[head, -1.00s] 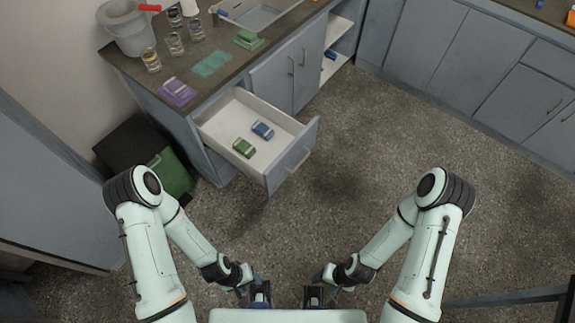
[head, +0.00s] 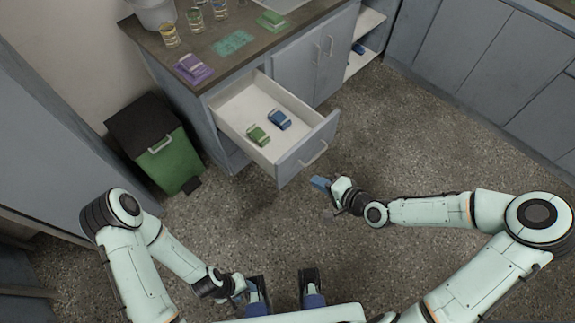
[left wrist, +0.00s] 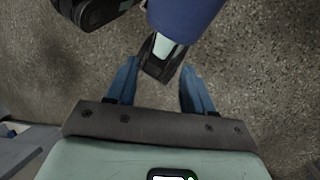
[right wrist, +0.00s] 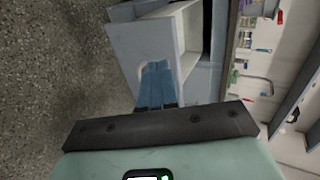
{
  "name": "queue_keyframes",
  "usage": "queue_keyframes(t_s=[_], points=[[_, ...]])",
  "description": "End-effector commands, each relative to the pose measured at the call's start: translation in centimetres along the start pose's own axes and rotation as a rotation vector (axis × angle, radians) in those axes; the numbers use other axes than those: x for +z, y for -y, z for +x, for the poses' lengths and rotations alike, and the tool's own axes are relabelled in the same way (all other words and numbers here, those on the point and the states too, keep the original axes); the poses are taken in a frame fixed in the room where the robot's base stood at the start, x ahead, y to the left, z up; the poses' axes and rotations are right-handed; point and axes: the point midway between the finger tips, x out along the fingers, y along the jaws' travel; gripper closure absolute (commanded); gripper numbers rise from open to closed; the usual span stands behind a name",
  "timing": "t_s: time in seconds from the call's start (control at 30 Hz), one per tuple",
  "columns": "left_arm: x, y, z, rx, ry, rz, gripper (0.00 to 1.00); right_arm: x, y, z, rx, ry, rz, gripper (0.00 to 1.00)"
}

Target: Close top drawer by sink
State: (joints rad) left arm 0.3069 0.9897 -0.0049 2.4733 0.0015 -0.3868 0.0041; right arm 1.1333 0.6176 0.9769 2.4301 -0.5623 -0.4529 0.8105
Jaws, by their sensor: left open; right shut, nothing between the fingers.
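The top drawer (head: 307,150) of the counter unit is pulled well out, its grey front and bar handle (head: 314,154) facing me. In the right wrist view the drawer front (right wrist: 128,45) lies just beyond my fingers. My right gripper (head: 320,183) is shut and empty, in front of the drawer near the handle; a gap shows in the head view. Its closed blue fingers also show in the right wrist view (right wrist: 157,75). My left gripper (left wrist: 160,88) is open and empty, low near my base, away from the drawer. The sink is mostly cut off at the top.
A blue item (head: 279,119) and a green item (head: 258,136) lie inside the drawer. A green bin with a dark lid (head: 172,165) stands left of the unit. The counter (head: 215,60) holds jars, a purple item and a green item. The floor before the drawer is clear.

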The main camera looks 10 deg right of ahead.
Motion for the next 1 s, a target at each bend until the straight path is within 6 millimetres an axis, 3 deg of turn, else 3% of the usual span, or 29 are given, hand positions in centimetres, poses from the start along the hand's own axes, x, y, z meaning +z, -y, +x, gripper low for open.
queue_keyframes(t_s=[0.5,0.73,1.0], points=[[-1.0,0.4,1.9,0.006,-0.029,0.002,0.48,0.2,0.1,9.5,-0.001,0.004,-0.001,1.00],[-1.1,0.3,1.9,0.006,-0.030,0.002,0.48,0.1,1.6,11.8,0.000,0.001,-0.001,1.00],[-1.0,0.3,1.9,0.006,-0.030,0.002,0.48,0.0,1.9,12.3,0.002,0.000,0.001,1.00]])
